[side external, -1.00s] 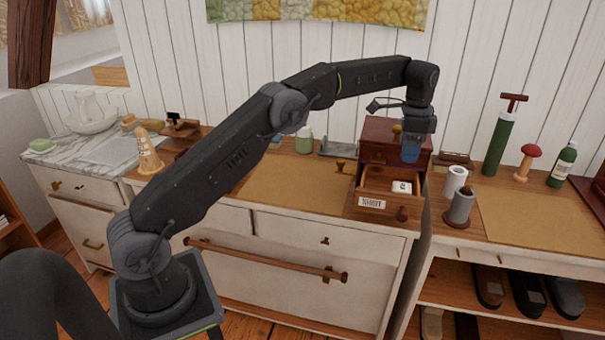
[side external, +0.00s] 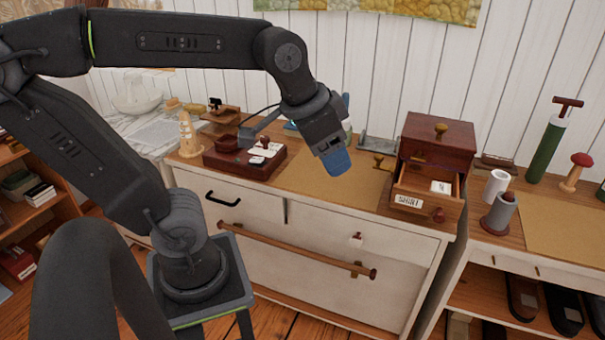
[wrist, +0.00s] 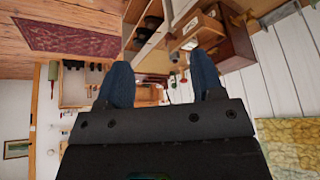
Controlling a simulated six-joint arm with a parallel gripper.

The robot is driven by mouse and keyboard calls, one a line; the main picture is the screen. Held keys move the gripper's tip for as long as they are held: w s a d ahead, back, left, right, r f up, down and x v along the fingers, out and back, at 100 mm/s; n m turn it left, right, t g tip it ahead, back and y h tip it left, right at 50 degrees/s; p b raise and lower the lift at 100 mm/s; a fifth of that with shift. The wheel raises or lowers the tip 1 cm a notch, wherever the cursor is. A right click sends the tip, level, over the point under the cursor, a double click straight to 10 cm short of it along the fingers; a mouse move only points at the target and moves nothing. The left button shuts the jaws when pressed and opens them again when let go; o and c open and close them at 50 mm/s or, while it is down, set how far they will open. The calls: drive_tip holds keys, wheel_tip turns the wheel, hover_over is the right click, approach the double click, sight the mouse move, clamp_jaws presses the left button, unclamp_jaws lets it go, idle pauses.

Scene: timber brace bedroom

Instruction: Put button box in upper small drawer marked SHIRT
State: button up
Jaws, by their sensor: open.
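The small drawer marked SHIRT (side external: 409,201) is pulled open from a small dark red-brown chest (side external: 438,133). A small white box with a dark mark (side external: 440,187) lies inside it; it may be the button box, but I cannot read it. My gripper (side external: 337,165) hangs above the dresser top, left of the drawer and clear of it. Its blue fingers (wrist: 162,85) are spread in the wrist view, with nothing between them. The open drawer also shows beyond them in the wrist view (wrist: 200,30).
A dark red tray (side external: 225,160) with small pale pieces stands at the left. A brown mat (side external: 350,190) lies left of the chest. Grey and white spools (side external: 498,212) stand close right of the drawer. A green pump (side external: 548,140) and a red mushroom (side external: 576,172) stand farther right.

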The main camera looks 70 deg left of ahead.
drive_tip(key=shift+n+t, duration=0.3)
drive_tip(key=shift+n, duration=0.2)
drive_tip(key=s+f, duration=0.1)
drive_tip(key=s, duration=0.1)
drive_tip(key=s+f, duration=0.2)
drive_tip(key=shift+s+d+f, duration=0.15)
drive_tip(key=shift+s+f, duration=0.1)
idle(0.5)
